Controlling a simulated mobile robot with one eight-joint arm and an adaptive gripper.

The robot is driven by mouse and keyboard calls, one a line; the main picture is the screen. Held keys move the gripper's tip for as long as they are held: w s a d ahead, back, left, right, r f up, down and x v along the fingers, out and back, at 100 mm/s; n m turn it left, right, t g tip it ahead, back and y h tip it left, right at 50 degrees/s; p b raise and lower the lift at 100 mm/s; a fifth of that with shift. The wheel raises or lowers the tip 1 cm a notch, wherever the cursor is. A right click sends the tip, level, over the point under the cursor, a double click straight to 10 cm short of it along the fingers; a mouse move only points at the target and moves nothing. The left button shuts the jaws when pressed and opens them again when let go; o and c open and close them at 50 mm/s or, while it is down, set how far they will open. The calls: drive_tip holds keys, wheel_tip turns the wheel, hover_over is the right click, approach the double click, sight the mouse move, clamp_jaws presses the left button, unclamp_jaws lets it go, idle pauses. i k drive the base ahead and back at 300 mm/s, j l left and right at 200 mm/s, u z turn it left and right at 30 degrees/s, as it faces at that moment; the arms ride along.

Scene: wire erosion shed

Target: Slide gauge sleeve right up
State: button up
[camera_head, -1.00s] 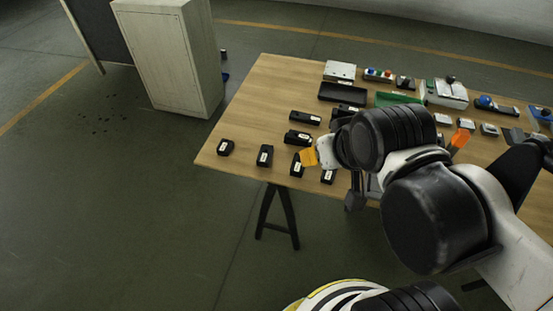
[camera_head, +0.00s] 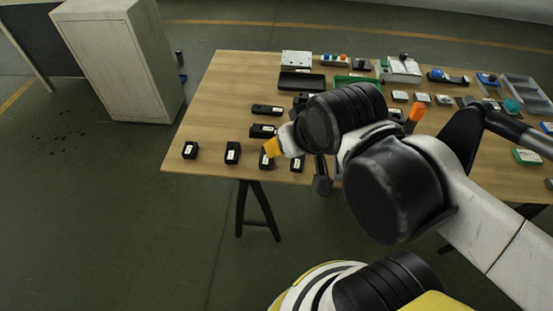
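No gauge sleeve can be picked out for sure. Several small black blocks with white labels lie on the wooden table (camera_head: 205,115), among them a left one (camera_head: 190,150) and another beside it (camera_head: 232,153) near the front edge. My arm reaches in from the lower right, over the table's front part, and covers part of the table. A dark end piece (camera_head: 321,180), probably part of my gripper, shows below the arm at the front edge. Its fingers cannot be made out, nor whether it holds anything.
Behind are a dark tray (camera_head: 302,82), a grey box (camera_head: 296,60), a green tray (camera_head: 345,80) and a grey compartment bin (camera_head: 525,92). A white cabinet (camera_head: 122,60) stands on the floor at the left. The table's left end is mostly clear.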

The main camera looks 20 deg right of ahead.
sight(417, 111)
drive_tip(key=z, duration=1.6)
